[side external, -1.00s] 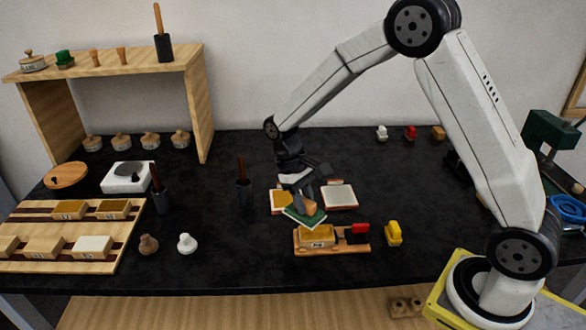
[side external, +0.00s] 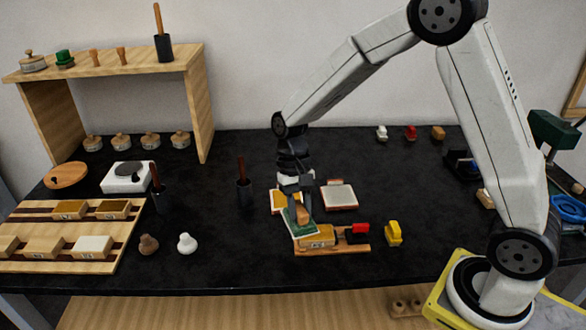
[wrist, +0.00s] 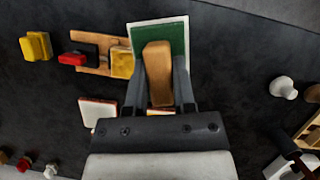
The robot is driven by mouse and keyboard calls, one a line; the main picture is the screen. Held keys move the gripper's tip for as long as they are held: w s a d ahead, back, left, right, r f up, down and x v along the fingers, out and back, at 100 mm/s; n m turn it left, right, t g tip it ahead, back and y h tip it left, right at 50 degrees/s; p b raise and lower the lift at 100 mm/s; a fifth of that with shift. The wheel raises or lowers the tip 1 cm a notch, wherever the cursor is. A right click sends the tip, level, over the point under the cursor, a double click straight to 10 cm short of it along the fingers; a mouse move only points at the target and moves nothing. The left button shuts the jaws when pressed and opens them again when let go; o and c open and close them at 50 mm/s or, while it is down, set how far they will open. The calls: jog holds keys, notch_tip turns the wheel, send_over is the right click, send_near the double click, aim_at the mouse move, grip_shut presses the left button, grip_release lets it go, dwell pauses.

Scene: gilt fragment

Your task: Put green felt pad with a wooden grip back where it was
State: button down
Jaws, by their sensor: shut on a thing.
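The green felt pad (side external: 306,229) has a pale border and a wooden grip (side external: 302,214). In the wrist view the felt pad (wrist: 174,35) and its grip (wrist: 158,72) lie between my fingers. My gripper (side external: 298,208) is shut on the wooden grip and points down. The pad hangs tilted in the side view, partly in front of the wooden holder with an amber block (side external: 320,240). Whether the pad touches that block I cannot tell.
Behind the pad lie a yellow-topped tile (side external: 285,199) and a white-topped tile (side external: 339,196). A red block (side external: 357,231) sits on the holder, and a yellow block (side external: 394,233) stands right of it. A dark cup (side external: 244,192) stands left. Bare black table lies between the cup and the white figure (side external: 187,243).

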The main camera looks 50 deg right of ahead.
jog(key=shift+s+a+r+m+y, duration=0.3)
jog(key=shift+a+m, duration=0.2)
jog(key=shift+m, duration=0.35)
jog(key=shift+s+a+r+m+y, duration=0.3)
jog(key=shift+a+m, duration=0.2)
jog(key=shift+m, duration=0.35)
jog(key=shift+w+f, duration=0.1)
jog(key=shift+w+a+f, duration=0.3)
jog(key=shift+w+f, duration=1.25)
jog(key=shift+w, duration=0.65)
jog(key=shift+w+a+f, duration=0.25)
jog(key=shift+w+f, duration=1.3)
jog(key=shift+w, duration=0.7)
jog(key=shift+w+a+f, duration=0.3)
jog(key=shift+w+f, duration=1.25)
jog(key=shift+w, duration=0.65)
jog(key=shift+w+f, duration=0.1)
jog(key=shift+w+f, duration=0.1)
jog(key=shift+f, duration=1.6)
jog(key=shift+f, duration=0.15)
